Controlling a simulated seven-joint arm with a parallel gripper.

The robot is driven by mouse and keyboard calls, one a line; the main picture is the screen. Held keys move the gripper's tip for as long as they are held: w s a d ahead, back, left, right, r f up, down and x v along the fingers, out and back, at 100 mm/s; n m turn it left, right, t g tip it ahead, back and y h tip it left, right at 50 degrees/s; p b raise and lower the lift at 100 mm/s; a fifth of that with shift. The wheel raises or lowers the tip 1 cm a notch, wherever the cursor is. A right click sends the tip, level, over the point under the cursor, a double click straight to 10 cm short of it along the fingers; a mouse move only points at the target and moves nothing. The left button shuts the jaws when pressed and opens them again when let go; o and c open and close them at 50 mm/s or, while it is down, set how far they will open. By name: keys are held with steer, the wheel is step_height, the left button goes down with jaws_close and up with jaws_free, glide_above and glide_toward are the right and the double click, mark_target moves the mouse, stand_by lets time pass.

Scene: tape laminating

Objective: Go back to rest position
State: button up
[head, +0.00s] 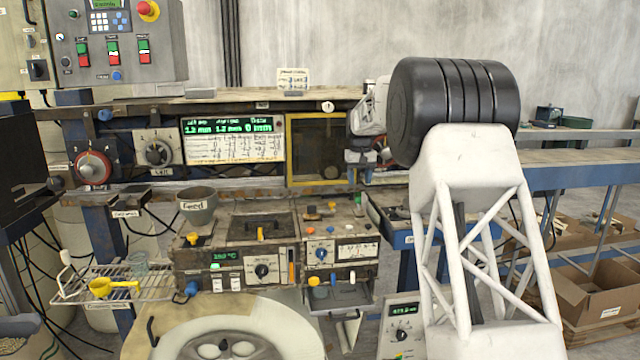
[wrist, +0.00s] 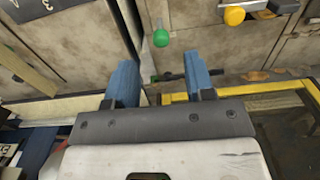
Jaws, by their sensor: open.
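My gripper (wrist: 160,85) shows in the wrist view with its two blue fingers spread apart and nothing between them. In the head view my gripper (head: 361,172) hangs in front of the machine, just right of the yellow-framed window (head: 288,150). My white lattice arm and black joint fill the right of the head view and hide part of the machine behind them.
A wire rack (head: 75,292) with a yellow scoop (head: 102,287) stands at left. A cardboard box (head: 600,300) sits low at right.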

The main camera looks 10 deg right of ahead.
steer(key=s+a+r+t, duration=0.1)
steer(key=s+a+r, duration=0.1)
steer(key=s, duration=1)
steer(key=s+a+r, duration=0.3)
steer(key=s, duration=0.9)
steer(key=s+a+r+t, duration=0.1)
steer(key=s+a+r, duration=0.1)
steer(key=s, duration=1)
steer(key=s+a+f, duration=0.1)
steer(key=s+f, duration=0.3)
steer(key=s, duration=0.6)
steer(key=s+a+f, duration=0.1)
steer(key=s+f, duration=0.3)
steer(key=s, duration=0.7)
steer(key=s+a+f, duration=0.1)
steer(key=s+f, duration=0.3)
steer(key=s, duration=0.7)
steer(key=shift+s+a+f+t, duration=0.2)
steer(key=shift+a+f+t, duration=0.05)
steer(key=shift+t, duration=0.15)
